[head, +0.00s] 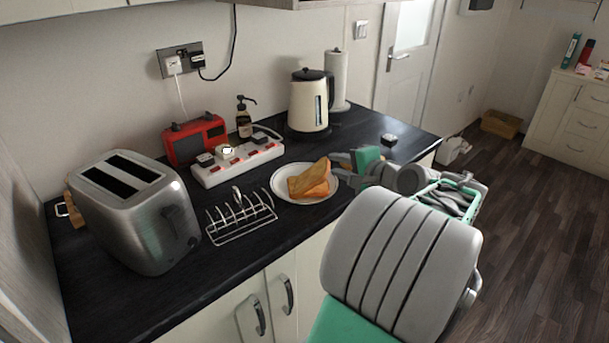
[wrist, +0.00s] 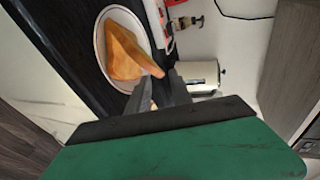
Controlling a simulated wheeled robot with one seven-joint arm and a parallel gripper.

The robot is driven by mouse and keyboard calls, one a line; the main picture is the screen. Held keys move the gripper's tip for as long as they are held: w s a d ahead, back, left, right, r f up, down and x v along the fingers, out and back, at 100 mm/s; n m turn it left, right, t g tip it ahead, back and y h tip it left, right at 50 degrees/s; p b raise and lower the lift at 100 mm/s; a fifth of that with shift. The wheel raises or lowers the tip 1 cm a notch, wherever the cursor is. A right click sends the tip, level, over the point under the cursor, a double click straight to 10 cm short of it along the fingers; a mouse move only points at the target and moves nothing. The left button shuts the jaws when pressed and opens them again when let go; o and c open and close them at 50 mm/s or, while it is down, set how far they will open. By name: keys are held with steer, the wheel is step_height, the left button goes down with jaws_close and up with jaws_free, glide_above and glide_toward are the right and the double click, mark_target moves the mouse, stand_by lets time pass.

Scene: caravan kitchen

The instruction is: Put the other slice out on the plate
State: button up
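A white plate (head: 283,194) stands on the dark worktop and holds golden-brown toast (head: 312,182). The toast looks like two overlapping slices, one flat and one tilted on it. In the wrist view the toast (wrist: 122,52) lies on the plate (wrist: 98,32), with one corner pointing at my fingers. My gripper (head: 338,166) is just right of the plate, its fingers apart with a gap between them (wrist: 157,88). I cannot tell whether a finger touches the toast corner. The silver toaster (head: 150,215) is at left; its two slots look dark and empty.
An empty wire toast rack (head: 240,215) stands between toaster and plate. Behind are a red radio (head: 196,140), a white socket strip (head: 237,163), a pump bottle (head: 244,120), a cream kettle (head: 309,103) and a paper roll (head: 339,80). The worktop right of the kettle is mostly clear.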

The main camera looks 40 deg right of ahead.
step_height(320, 180, up, 5)
steer(key=s+p, duration=0.2)
steer(key=p, duration=0.1)
steer(key=s+f+n+g, duration=0.3)
steer(key=s+f, duration=0.1)
steer(key=f, duration=0.3)
steer(key=s+f+n+g, duration=0.2)
steer(key=s+f+g, duration=0.15)
steer(key=f, duration=0.35)
steer(key=s+a+f+n+g+y, duration=0.1)
steer(key=s+a+f+g, duration=0.15)
steer(key=s, duration=0.25)
steer(key=s+a+f+n+g+y, duration=0.1)
steer(key=s+a+f+g, duration=0.1)
steer(key=s+a+f, duration=0.25)
steer(key=w+a+r+n, duration=0.3)
steer(key=w+a+n, duration=0.1)
steer(key=a, duration=0.6)
steer(key=w+a+r+n, duration=0.3)
steer(key=a+n, duration=0.1)
steer(key=a, duration=0.6)
steer(key=w+a+r+n, duration=0.3)
steer(key=w+a+n, duration=0.1)
steer(key=a, duration=0.5)
steer(key=shift+w+a+n+t+p, duration=0.3)
steer(key=shift+w+a+n, duration=0.05)
steer(key=shift+a+n, duration=0.05)
